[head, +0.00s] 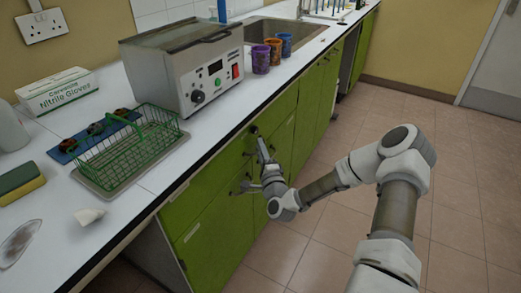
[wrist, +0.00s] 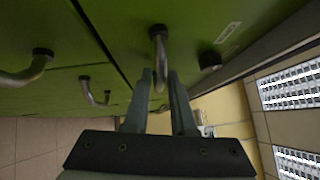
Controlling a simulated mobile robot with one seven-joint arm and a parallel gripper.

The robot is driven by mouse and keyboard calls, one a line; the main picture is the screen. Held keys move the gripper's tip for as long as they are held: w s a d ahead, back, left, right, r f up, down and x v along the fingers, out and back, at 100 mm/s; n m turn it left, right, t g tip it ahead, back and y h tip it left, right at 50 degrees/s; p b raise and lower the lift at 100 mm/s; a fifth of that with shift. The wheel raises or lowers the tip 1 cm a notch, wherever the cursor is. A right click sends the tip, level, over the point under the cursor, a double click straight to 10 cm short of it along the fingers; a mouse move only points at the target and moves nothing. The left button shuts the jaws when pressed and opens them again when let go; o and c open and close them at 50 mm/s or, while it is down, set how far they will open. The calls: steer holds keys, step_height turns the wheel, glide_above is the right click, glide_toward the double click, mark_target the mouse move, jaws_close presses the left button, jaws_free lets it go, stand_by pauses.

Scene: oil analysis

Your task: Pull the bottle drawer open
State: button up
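Green drawer and cupboard fronts (head: 208,193) run below the white worktop. In the head view my gripper (head: 257,137) is at a handle just under the worktop edge, right of centre of the cabinet row. In the wrist view a curved metal handle (wrist: 159,42) on a green front (wrist: 185,20) reaches down between the fingertips of my gripper (wrist: 160,76). The fingers stand close on both sides of it. Whether they press on it, I cannot tell. The front looks flush with its neighbours, and no bottle shows inside.
Other handles (wrist: 98,92) and a dark round knob (wrist: 210,60) are close to my gripper. On the worktop stand a grey heating bath (head: 190,65), a green wire basket (head: 130,150) and several coloured cups (head: 260,58). The tiled floor (head: 290,245) before the cabinets is clear.

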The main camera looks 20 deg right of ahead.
jaws_close()
stand_by(1.4)
